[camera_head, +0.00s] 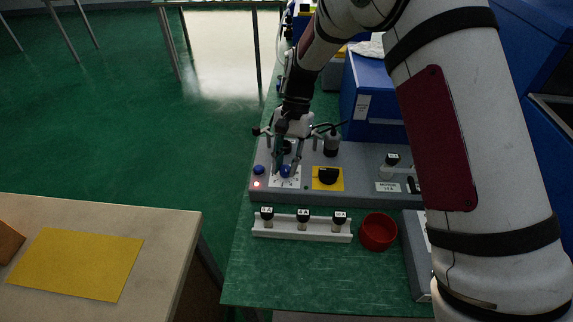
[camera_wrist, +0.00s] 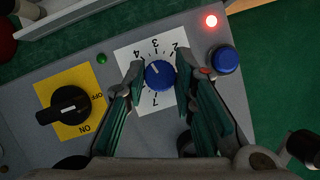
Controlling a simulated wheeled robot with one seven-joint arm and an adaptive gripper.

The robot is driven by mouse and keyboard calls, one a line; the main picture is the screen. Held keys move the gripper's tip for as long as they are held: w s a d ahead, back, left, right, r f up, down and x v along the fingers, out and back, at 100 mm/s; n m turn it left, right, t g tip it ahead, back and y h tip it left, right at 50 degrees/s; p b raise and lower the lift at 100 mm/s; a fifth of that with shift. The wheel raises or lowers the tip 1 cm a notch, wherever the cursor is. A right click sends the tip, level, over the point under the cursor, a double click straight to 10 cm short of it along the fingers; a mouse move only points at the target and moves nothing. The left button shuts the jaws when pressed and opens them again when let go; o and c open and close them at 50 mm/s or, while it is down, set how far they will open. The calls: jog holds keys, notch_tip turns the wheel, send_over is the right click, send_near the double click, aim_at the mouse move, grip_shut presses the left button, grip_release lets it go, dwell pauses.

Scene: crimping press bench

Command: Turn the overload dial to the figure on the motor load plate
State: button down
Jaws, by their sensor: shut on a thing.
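The blue overload dial (camera_wrist: 159,75) sits on a white scale plate (camera_wrist: 131,55) with printed figures; in the wrist view 2, 3, 4 and 7 show. Its white pointer line leans up and left in that view, roughly toward the 4. My gripper (camera_wrist: 160,70) is shut on the dial, one fingertip on each side. In the head view, my gripper (camera_head: 286,167) comes down from above over the dial and partly hides it. A small white plate (camera_head: 388,187) further right on the grey panel may be the motor load plate; its print is too small to read surely.
Beside the dial are a blue button (camera_wrist: 225,60) and a lit red lamp (camera_wrist: 211,21). A black rotary switch (camera_wrist: 70,105) on yellow stands on the other side, with a green lamp (camera_wrist: 101,58) between. A white rack (camera_head: 302,228) and red bowl (camera_head: 379,232) lie in front.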

jog(key=shift+n+h+b, duration=0.5)
jog(key=shift+n, duration=0.9)
jog(key=c, duration=1.3)
grip_release()
jog(key=shift+c, duration=0.2)
jog(key=v, duration=1.2)
jog(key=shift+w+a, duration=0.15)
